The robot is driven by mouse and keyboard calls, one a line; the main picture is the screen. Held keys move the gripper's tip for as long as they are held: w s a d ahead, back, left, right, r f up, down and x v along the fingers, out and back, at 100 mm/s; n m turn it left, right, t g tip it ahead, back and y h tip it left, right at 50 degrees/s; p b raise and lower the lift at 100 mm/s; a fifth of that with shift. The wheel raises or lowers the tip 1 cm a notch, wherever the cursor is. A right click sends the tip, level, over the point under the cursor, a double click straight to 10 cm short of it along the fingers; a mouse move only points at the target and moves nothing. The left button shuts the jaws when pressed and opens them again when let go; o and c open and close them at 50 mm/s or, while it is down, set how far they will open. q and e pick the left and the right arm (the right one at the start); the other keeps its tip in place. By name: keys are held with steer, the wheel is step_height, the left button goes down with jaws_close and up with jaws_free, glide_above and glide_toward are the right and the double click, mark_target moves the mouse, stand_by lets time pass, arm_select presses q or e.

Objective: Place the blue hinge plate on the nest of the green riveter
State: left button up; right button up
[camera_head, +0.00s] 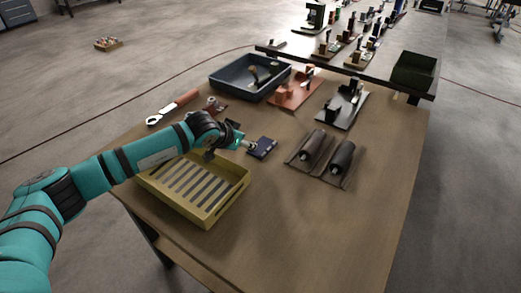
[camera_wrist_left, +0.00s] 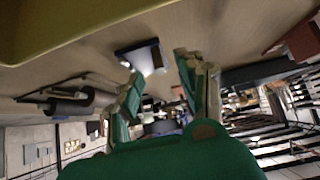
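The blue hinge plate (camera_head: 262,147) lies on the wooden table, just right of the yellow slatted tray. In the left wrist view a dark blue plate with a bright spot (camera_wrist_left: 138,53) lies just beyond my fingertips. My left gripper (camera_head: 245,143) is beside the plate's left end in the head view. The left wrist view shows its two green fingers (camera_wrist_left: 158,75) spread apart with nothing between them. A green upright device (camera_head: 315,16), possibly the green riveter, stands on the far raised bench; its nest is too small to make out. My right gripper is not in view.
The yellow slatted tray (camera_head: 211,207) is below my left forearm. A blue-grey bin (camera_head: 226,89), an orange-red fixture (camera_head: 292,94), a grey fixture (camera_head: 343,109) and dark rollers on a holder (camera_head: 321,154) stand around the plate. The front right of the table is clear.

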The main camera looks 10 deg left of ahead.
mark_target(262, 144)
arm_select(q)
steer(key=b+x, duration=0.1)
steer(key=x, duration=0.2)
steer(key=shift+c, duration=0.7)
jaws_close()
